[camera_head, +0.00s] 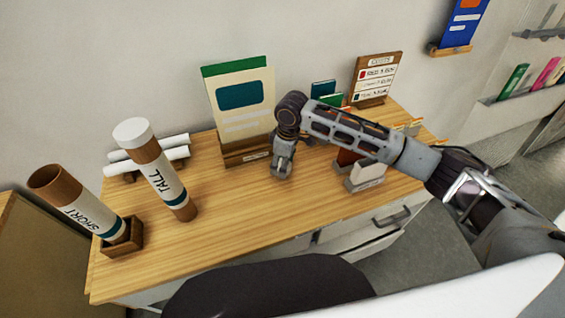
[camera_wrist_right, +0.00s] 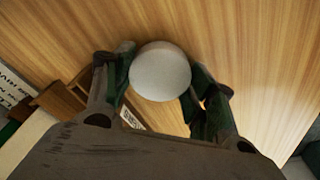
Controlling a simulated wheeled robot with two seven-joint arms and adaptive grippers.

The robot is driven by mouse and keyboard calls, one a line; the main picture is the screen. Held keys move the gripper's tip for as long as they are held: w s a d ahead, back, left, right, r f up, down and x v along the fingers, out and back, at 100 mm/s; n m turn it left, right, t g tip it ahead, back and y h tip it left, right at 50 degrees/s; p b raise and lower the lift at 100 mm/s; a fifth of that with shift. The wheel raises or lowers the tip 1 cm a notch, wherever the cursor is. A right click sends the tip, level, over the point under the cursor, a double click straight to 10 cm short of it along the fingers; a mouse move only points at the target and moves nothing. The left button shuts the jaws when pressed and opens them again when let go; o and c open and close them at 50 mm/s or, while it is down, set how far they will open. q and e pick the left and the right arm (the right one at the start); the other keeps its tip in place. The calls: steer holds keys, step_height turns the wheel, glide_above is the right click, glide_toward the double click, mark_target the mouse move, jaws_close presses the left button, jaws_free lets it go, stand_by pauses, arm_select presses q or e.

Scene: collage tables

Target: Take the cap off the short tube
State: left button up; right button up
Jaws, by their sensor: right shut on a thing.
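The short tube (camera_head: 88,216), labelled SHORT, leans in a small wooden holder (camera_head: 122,240) at the front left of the desk. Its brown top end shows no white cap. The tall tube (camera_head: 158,175), labelled TALL, stands to its right with a white cap (camera_head: 132,130) on top. My right gripper (camera_head: 282,172) is low over the middle of the desk, well right of both tubes. In the right wrist view its fingers (camera_wrist_right: 160,88) are shut on a round white cap (camera_wrist_right: 160,70). My left gripper is not in view.
A green-topped card in a wooden stand (camera_head: 240,105) is just behind my right gripper. White rolls (camera_head: 150,150) lie behind the tall tube. A small sign (camera_head: 376,78) and card holders (camera_head: 365,176) stand at the right. The desk front (camera_head: 240,215) is clear.

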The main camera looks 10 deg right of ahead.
steer(key=shift+f, duration=0.1)
steer(key=o, duration=1)
steer(key=r, duration=0.8)
steer(key=d+r, duration=0.1)
steer(key=r, duration=0.3)
steer(key=shift+s+d+r, duration=0.1)
steer(key=shift+s, duration=0.25)
step_height(320, 180, up, 9)
steer(key=p, duration=0.9)
steer(key=shift+r+p, duration=0.5)
steer(key=shift+r, duration=0.05)
steer(key=shift+f, duration=0.1)
